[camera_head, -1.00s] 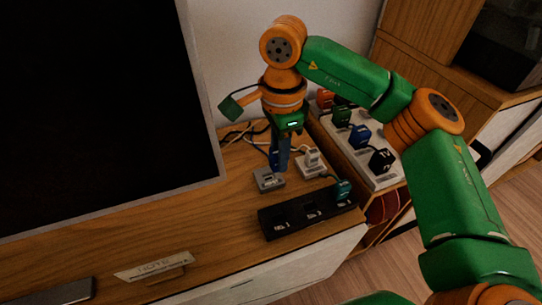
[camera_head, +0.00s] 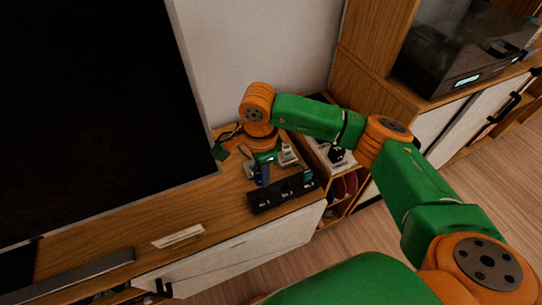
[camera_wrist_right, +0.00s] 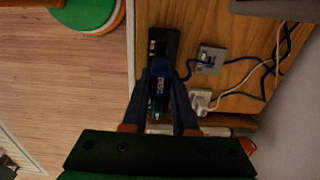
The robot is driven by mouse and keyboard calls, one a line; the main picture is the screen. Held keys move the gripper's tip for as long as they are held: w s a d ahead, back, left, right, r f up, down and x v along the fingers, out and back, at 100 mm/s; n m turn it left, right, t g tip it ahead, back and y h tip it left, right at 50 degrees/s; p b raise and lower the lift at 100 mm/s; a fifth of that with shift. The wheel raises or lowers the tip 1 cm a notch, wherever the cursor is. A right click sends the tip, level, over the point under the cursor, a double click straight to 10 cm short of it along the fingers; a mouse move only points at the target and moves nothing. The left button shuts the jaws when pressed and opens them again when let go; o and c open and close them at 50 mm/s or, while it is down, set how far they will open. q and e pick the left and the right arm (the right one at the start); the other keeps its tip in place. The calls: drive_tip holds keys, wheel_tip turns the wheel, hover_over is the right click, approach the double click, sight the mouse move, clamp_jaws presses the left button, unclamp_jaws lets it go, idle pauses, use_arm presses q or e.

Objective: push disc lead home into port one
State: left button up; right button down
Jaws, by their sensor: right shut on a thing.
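My right gripper (camera_head: 263,178) is shut on the blue disc lead plug (camera_wrist_right: 159,86), which sits between the two fingers in the right wrist view. The plug is over the black port strip (camera_wrist_right: 164,42); I cannot tell whether it is in a port or just above it. The strip (camera_head: 286,196) lies near the front edge of the wooden cabinet top. Its port labels are too small to read surely. A teal plug (camera_head: 308,175) stands in the strip's right end. A blue cable (camera_wrist_right: 188,72) runs from the plug area towards a grey box (camera_wrist_right: 211,59). My left gripper is out of view.
A white adapter (camera_head: 288,155) stands behind the strip, with loose cables (camera_wrist_right: 265,68) beyond. A large dark screen (camera_head: 95,105) rises at the left. A white label card (camera_head: 178,236) lies front left. The cabinet top between card and strip is clear.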

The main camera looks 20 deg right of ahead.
drive_tip(key=shift+w+f, duration=0.1)
drive_tip(key=shift+f, duration=0.1)
drive_tip(key=shift+w+f, duration=0.1)
drive_tip(key=shift+w, duration=0.15)
drive_tip(key=shift+f+b, duration=0.1)
drive_tip(key=shift+b, duration=0.45)
wheel_tip(320, 180, down, 6)
drive_tip(key=b, duration=0.5)
drive_tip(key=shift+r, duration=0.2)
drive_tip(key=shift+b, duration=0.5)
idle(0.3)
drive_tip(key=shift+f+b, duration=1.55)
drive_tip(key=shift+b, duration=0.05)
drive_tip(key=c, duration=0.6)
unclamp_jaws()
